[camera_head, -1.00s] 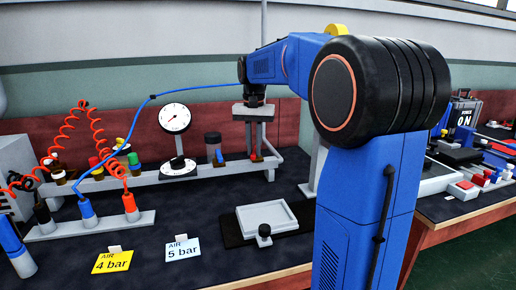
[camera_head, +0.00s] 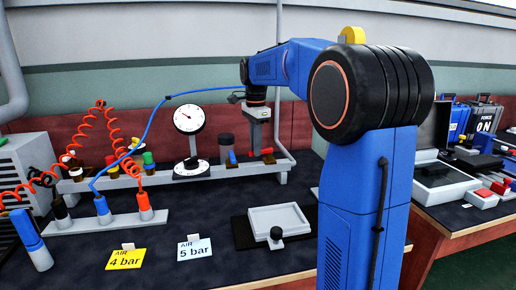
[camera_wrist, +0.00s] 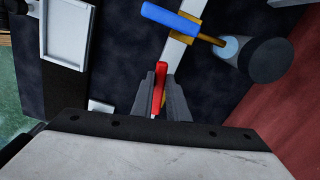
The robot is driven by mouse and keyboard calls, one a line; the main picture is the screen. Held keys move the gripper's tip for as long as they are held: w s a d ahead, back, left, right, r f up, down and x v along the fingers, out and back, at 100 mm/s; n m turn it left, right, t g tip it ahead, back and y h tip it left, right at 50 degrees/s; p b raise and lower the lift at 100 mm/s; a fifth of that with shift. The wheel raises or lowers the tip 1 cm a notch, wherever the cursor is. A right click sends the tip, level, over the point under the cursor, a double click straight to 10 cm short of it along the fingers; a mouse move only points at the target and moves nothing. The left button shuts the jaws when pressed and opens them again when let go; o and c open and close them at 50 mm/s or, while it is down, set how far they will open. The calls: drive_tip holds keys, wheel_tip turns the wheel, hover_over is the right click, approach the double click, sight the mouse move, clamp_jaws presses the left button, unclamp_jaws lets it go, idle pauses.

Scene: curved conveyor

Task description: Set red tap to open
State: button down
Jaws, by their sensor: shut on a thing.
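The red tap's handle (camera_wrist: 160,78) shows in the wrist view between the two fingers of my gripper (camera_wrist: 160,92), which is shut on it. The handle points up the picture, roughly along the pale rail beneath it; the tap's body is hidden by the fingers. In the head view a bit of red handle (camera_head: 267,151) shows at the right end of the rail. My gripper (camera_head: 257,143) reaches down to it from above.
A blue-handled tap (camera_wrist: 170,18) and a dark-capped cylinder (camera_wrist: 272,60) are close by. A dial gauge (camera_head: 189,119) stands further left. A grey tray (camera_head: 280,218) lies in front. Coiled orange hoses (camera_head: 112,130) are at the left.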

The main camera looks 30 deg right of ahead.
drive_tip(key=shift+w+d+m, duration=0.1)
drive_tip(key=shift+w+m, duration=0.55)
drive_tip(key=shift+m, duration=0.65)
drive_tip(key=c, duration=1.7)
unclamp_jaws()
drive_tip(key=shift+r, duration=0.1)
wheel_tip(320, 180, up, 17)
drive_tip(key=shift+r, duration=0.1)
